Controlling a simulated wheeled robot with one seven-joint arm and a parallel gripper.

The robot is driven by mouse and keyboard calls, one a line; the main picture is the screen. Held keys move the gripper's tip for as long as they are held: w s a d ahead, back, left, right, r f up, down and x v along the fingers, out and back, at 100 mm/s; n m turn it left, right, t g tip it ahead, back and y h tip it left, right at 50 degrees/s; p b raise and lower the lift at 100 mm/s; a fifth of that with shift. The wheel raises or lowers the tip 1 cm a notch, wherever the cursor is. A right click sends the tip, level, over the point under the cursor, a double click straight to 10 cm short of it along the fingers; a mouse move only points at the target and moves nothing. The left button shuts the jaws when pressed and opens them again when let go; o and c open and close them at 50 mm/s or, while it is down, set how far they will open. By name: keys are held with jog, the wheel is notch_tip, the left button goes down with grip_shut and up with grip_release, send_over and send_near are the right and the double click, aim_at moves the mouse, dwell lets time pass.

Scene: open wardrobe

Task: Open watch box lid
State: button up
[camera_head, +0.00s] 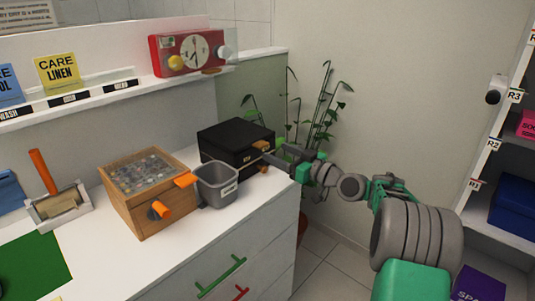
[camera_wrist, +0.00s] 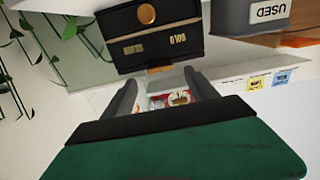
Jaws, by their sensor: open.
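A black box (camera_head: 228,137) with a closed lid stands at the far right end of the white counter. Its front has a gold tab (camera_wrist: 160,69), a round gold knob (camera_wrist: 146,14) and small gold lettering, seen upside down in the wrist view. My gripper (camera_head: 272,156) is at the front of this box, from the right. In the wrist view my open fingers (camera_wrist: 160,80) point at the box, with the gold tab just ahead, between their tips. Nothing is held. Whether a finger touches the tab cannot be told. The inside of the box is hidden.
A grey bin (camera_head: 217,186) stands close in front of the black box, next to a wooden box (camera_head: 142,207) with a clear top and orange handles. A plant (camera_head: 318,110) is behind.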

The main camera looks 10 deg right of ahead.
aim_at(265, 146)
jog(key=x, duration=0.5)
jog(key=shift+w+a, duration=0.1)
jog(key=shift+w, duration=0.1)
grip_shut()
dwell(0.5)
